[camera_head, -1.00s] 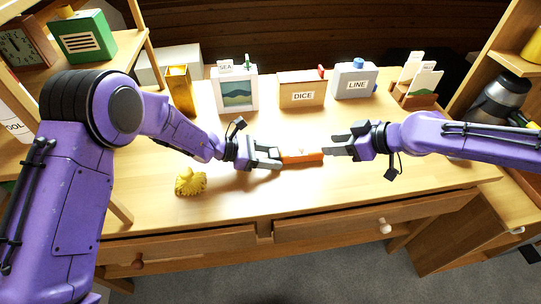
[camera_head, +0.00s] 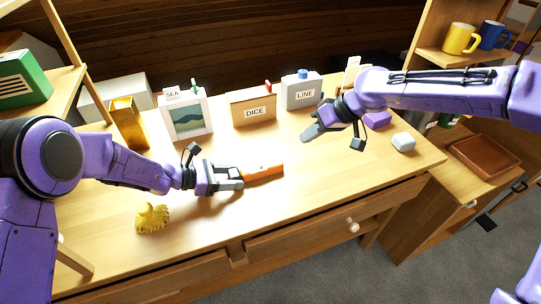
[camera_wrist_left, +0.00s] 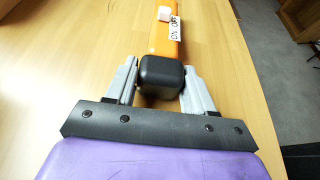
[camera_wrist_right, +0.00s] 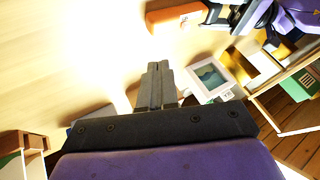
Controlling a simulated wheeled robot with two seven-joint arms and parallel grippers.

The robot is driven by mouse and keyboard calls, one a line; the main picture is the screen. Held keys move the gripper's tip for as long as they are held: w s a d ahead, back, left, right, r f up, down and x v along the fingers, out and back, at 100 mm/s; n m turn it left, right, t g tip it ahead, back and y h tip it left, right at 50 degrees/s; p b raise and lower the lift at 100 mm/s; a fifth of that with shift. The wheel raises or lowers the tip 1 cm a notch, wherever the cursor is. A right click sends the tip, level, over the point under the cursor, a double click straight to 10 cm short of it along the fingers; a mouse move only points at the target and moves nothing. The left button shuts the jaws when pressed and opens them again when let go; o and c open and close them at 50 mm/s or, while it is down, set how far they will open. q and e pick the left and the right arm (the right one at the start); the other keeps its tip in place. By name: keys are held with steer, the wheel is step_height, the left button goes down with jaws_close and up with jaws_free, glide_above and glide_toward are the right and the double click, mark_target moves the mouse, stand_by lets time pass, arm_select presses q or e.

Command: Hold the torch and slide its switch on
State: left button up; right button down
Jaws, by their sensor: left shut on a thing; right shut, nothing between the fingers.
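The orange torch (camera_head: 263,172) lies low over the desk, pointing right from my left gripper (camera_head: 238,179). My left gripper is shut on its black end (camera_wrist_left: 162,75), one finger on each side. In the left wrist view a white slider switch (camera_wrist_left: 165,13) sits on the orange body beside an ON/OFF label (camera_wrist_left: 175,28), by the OFF word. My right gripper (camera_head: 308,136) is shut and empty, apart from the torch, up and to its right. The right wrist view shows its closed fingertips (camera_wrist_right: 157,66), with the torch (camera_wrist_right: 175,16) beyond them.
Boxes marked DICE (camera_head: 253,106) and LINE (camera_head: 302,93) and a SEA picture frame (camera_head: 187,117) line the desk's back. A yellow lumpy object (camera_head: 152,218) lies at the front left. A pale block (camera_head: 403,142) is at right. The desk's front middle is clear.

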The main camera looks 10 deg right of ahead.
glide_toward(272, 165)
steer(key=w+f, duration=0.1)
steer(key=w+a+f, duration=0.1)
steer(key=f, duration=0.1)
steer(key=w+f, duration=0.1)
steer(key=shift+w+a+f, duration=0.3)
steer(key=shift+w+a, duration=0.05)
steer(key=shift+w, duration=0.05)
steer(key=a, duration=0.2)
steer(key=shift+s+a+r, duration=0.2)
steer(key=shift+s+a, duration=0.1)
steer(key=shift+s, duration=0.05)
steer(key=shift+s+a, duration=0.1)
steer(key=shift+a, duration=0.4)
